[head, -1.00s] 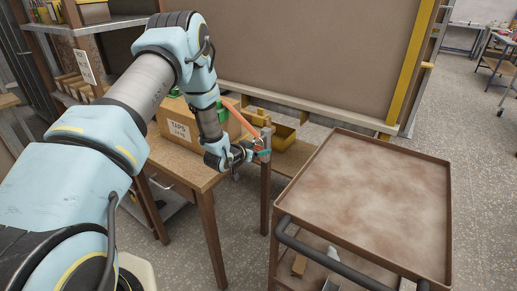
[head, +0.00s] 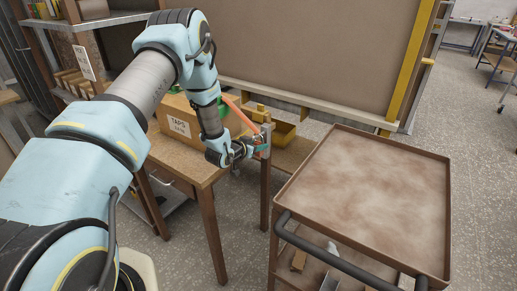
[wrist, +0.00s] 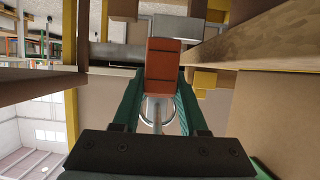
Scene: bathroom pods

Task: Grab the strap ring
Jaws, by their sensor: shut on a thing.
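The orange strap (head: 240,115) runs down to the right from beside the cardboard box to the post at the table's corner. In the wrist view its orange end (wrist: 163,62) sits between my teal fingertips, with a shiny metal ring (wrist: 158,112) behind it, between the fingers. My gripper (head: 262,150) is at the post, shut on the strap ring; it also shows in the wrist view (wrist: 160,78). In the head view the ring is too small and covered to make out.
A cardboard box (head: 178,124) labelled TAPS stands on the wooden table (head: 205,176), left of my gripper. A yellow bin (head: 284,133) is behind it. A brown cart (head: 375,190) with an empty top stands close on the right. A large brown panel (head: 310,50) rises behind.

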